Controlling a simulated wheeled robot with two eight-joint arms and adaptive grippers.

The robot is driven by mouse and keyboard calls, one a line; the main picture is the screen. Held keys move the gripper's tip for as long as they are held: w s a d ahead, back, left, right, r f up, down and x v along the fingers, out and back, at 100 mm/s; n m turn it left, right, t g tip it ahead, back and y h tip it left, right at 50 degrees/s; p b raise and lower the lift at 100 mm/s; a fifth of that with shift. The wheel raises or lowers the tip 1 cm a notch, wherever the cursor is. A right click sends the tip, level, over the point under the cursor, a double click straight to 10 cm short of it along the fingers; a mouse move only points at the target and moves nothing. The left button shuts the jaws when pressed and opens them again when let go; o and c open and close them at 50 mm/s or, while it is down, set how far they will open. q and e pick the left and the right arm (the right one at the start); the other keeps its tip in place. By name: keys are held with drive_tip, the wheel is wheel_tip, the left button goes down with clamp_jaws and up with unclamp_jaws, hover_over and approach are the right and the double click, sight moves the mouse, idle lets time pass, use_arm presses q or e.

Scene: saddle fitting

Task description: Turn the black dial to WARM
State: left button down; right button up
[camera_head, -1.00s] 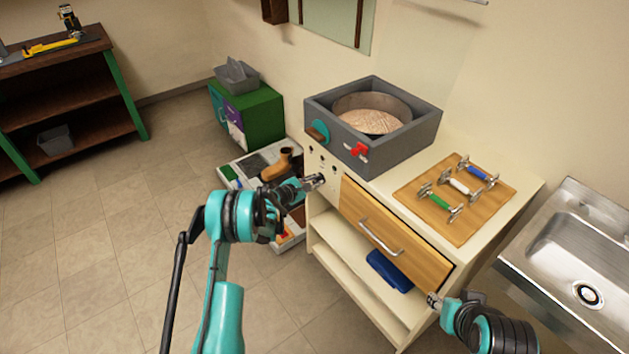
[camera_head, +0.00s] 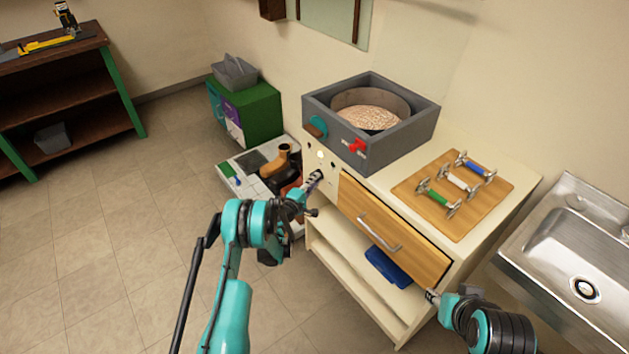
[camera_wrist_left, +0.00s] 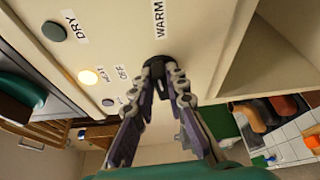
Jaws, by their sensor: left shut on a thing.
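The black dial (camera_wrist_left: 165,66) is on the cream front panel (camera_wrist_left: 115,45) of the cabinet. In the left wrist view, my left gripper (camera_wrist_left: 167,82) is shut on the dial, with a finger on each side. The WARM label (camera_wrist_left: 158,18) is above the dial in that picture, and a smaller label (camera_wrist_left: 120,72) is to its left. The fingers partly hide the dial, and I cannot tell its exact pointing. In the head view, my left gripper (camera_head: 316,177) is at the panel and covers the dial. My right gripper (camera_head: 432,297) is near the drawer's right end, too small to read.
A glowing lamp (camera_wrist_left: 88,77) and a grey-green button (camera_wrist_left: 54,31) by a DRY label (camera_wrist_left: 75,25) are on the panel. A grey box with a round pan (camera_head: 320,97) stands above. The wooden drawer (camera_head: 395,235) is right of the panel; boots (camera_head: 277,160) lie left.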

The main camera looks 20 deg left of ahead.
use_arm(q)
drive_tip(key=shift+f+m+t, duration=0.15)
drive_tip(key=shift+m+t, duration=0.15)
drive_tip(key=shift+m, duration=0.3)
drive_tip(key=c, duration=1.5)
unclamp_jaws()
drive_tip(key=shift+c, duration=0.2)
